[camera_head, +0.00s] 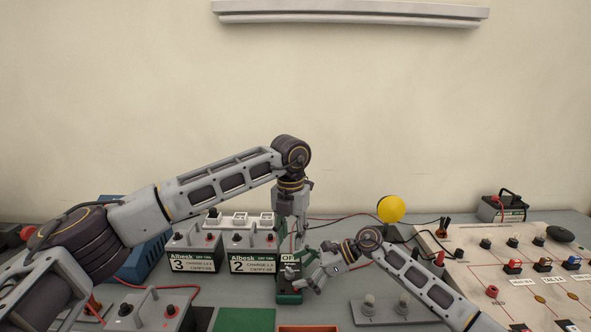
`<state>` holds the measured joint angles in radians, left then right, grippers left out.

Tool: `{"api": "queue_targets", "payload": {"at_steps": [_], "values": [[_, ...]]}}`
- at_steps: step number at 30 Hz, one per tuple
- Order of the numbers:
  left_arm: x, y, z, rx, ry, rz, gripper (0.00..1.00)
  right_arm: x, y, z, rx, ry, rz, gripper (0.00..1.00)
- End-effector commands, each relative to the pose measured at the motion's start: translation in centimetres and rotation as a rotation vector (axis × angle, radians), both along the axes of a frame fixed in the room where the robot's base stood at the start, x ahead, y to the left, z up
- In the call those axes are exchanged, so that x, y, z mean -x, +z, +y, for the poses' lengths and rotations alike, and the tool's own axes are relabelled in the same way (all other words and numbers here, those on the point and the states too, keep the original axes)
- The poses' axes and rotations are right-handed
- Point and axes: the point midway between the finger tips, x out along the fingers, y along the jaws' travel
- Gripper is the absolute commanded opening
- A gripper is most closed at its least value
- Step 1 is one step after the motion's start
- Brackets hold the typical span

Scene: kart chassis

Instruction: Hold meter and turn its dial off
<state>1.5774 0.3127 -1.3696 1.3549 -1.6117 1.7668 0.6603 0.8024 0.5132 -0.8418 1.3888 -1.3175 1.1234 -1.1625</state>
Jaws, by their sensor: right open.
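The meter (289,297) is a small dark green device near the middle of the table, with a white display reading "OF", the rest covered. My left gripper (291,240) points straight down at the meter's top end; whether its fingers grip the case cannot be made out. My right gripper (303,280) comes in from the right, open, with its fingers in front of the meter's face. The dial is hidden behind those fingers, and I cannot tell whether they touch it.
Battery boxes labelled 3 (194,264) and 2 (252,262) stand left of the meter. A yellow ball-shaped knob (391,208) stands behind my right arm. A white circuit panel (470,275) fills the right. A green mat (243,320) and a grey plate with studs (400,316) lie in front.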

Motion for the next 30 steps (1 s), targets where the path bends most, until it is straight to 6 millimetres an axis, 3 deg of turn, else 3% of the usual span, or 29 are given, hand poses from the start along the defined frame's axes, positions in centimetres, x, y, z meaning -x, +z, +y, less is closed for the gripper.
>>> {"api": "queue_targets", "payload": {"at_steps": [1, 5, 21, 30], "values": [[0.0, -0.1, 0.0, 0.0, 0.0, 0.0, 0.35, 0.2, -1.0, -0.7, 0.019, 0.002, 0.009, 1.0], [0.0, -0.1, 0.0, 0.0, 0.0, 0.0, 0.35, 0.2, -0.4, -1.9, 0.019, 0.001, 0.009, 1.0], [0.0, 0.0, 0.0, 0.0, 0.0, 0.0, 0.35, 0.1, 4.3, -8.3, 0.005, -0.003, -0.001, 1.0], [0.0, 0.0, 0.0, 0.0, 0.0, 0.0, 0.35, 0.2, 5.6, -10.3, 0.001, -0.002, -0.003, 1.0]]}}
